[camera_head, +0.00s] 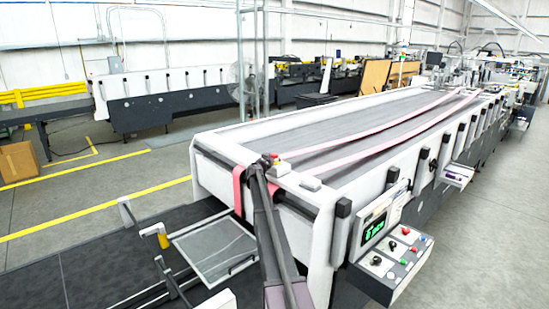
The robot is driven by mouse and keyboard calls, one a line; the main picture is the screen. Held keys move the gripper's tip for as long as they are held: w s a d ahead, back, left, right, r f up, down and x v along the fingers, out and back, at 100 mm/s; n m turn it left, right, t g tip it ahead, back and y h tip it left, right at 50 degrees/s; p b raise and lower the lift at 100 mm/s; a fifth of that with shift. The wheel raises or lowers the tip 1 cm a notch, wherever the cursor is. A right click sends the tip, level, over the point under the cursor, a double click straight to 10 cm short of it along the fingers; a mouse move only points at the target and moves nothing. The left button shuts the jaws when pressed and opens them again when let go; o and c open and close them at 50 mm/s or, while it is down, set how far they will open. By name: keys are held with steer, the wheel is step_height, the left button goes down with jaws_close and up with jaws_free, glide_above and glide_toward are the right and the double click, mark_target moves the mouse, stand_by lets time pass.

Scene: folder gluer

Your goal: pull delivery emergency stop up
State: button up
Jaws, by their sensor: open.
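The delivery emergency stop (275,155) shows as a small red button with a bit of yellow, on a white box (281,169) at the near end of the long machine. My dark arm reaches up from the bottom of the picture to this spot. My gripper (265,162) is at the arm's far end, just left of the red button and very small in the picture. It is open. I cannot tell whether its fingers touch the button, and they partly cover the area around it.
A control panel (395,258) with knobs, coloured buttons and a green-lit screen juts out at the machine's near right corner. Pink belts (400,133) run along the machine bed. A dark conveyor (90,260) lies at lower left. Grey floor is free to the right.

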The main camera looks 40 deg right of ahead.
jaws_close()
steer(key=shift+r+p, duration=0.85)
jaws_free()
steer(key=v, duration=1.2)
steer(key=shift+f, duration=0.1)
stand_by(0.6)
